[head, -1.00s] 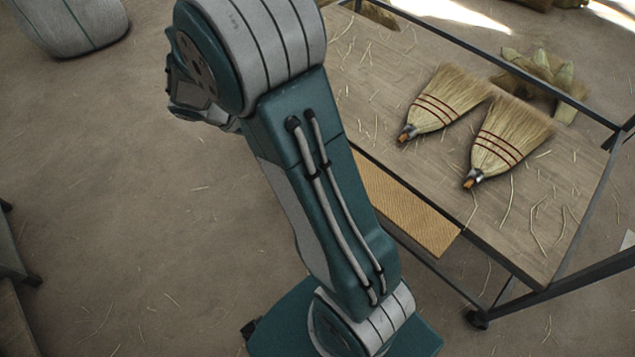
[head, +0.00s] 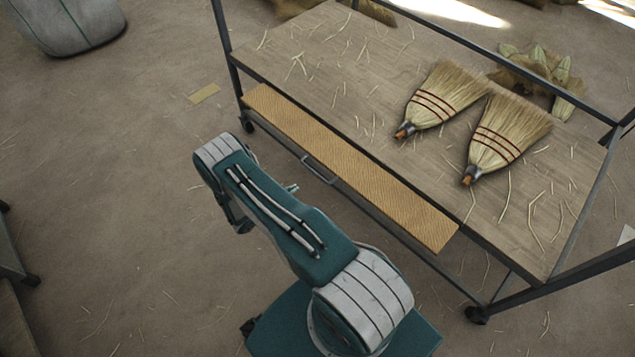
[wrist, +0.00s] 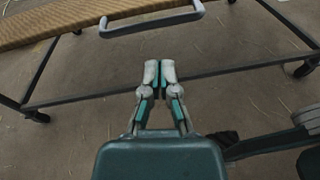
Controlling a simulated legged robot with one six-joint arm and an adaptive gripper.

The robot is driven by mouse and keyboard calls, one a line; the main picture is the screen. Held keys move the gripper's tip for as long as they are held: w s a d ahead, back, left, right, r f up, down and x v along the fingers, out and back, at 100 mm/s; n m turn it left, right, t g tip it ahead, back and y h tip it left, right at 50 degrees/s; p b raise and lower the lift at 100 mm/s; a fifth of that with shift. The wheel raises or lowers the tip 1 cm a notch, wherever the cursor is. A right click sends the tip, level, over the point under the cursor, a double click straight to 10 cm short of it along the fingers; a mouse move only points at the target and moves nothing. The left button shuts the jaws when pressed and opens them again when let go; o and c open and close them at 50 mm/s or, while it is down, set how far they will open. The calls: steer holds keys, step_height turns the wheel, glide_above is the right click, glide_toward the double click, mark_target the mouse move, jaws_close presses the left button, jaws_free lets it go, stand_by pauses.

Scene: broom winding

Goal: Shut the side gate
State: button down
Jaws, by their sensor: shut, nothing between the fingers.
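The side gate is a woven tan panel (head: 350,165) along the near long side of the cart. It stands out from the tabletop edge and looks roughly flat, not upright. A grey bar handle (head: 319,170) is on its outer edge. In the wrist view the panel (wrist: 60,22) and handle (wrist: 152,23) cross the top. My gripper (wrist: 160,72) is shut and empty, its fingertips together. In that picture it is below the handle and apart from it. In the head view my arm hides most of the gripper, on the open floor side of the panel.
Two brooms (head: 440,98) (head: 503,135) lie on the straw-strewn cart top (head: 310,65). Dark frame rails and posts (head: 228,50) surround the cart, and a lower rail (wrist: 85,98) runs beneath the panel. A grey rounded object (head: 70,22) sits at the far left. Floor left of the cart is mostly clear.

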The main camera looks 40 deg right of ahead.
step_height(320, 180, down, 6)
steer(key=s+n+t, duration=0.1)
steer(key=s+n, duration=0.1)
steer(key=s, duration=0.1)
steer(key=d+r, duration=0.3)
steer(key=d, duration=0.6)
steer(key=shift+w, duration=0.45)
steer(key=shift+w+r, duration=0.1)
steer(key=shift+r, duration=0.1)
